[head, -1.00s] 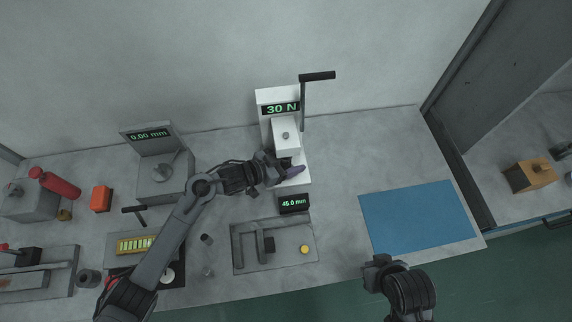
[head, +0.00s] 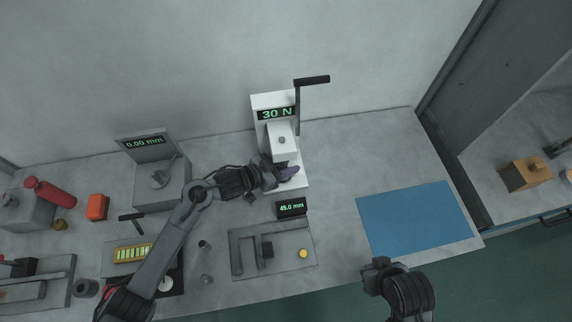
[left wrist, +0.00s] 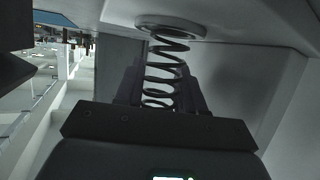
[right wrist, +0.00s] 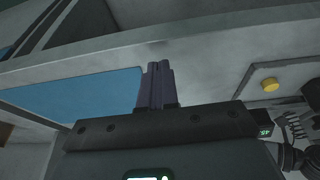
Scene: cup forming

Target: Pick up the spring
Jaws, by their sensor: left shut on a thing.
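The spring (left wrist: 165,62) is a dark wire coil. In the left wrist view it stands between the fingers of my left gripper (left wrist: 160,88), one end meeting a pale round plate (left wrist: 170,26). My left gripper is shut on the spring, at the white press (head: 272,110) that reads 30 N. In the head view the gripper (head: 286,172) is under the press head, and the spring is hidden there. My right gripper (head: 377,264) is at the table's front edge, far from the press. In the right wrist view its fingers (right wrist: 157,85) are together and empty.
A display reading 45.0 mm (head: 291,208) stands before the press. A grey fixture plate (head: 285,267) with a yellow button (head: 303,253) is nearer the front. A blue mat (head: 415,217) lies clear at right. A 0.00 mm gauge (head: 150,150) stands left.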

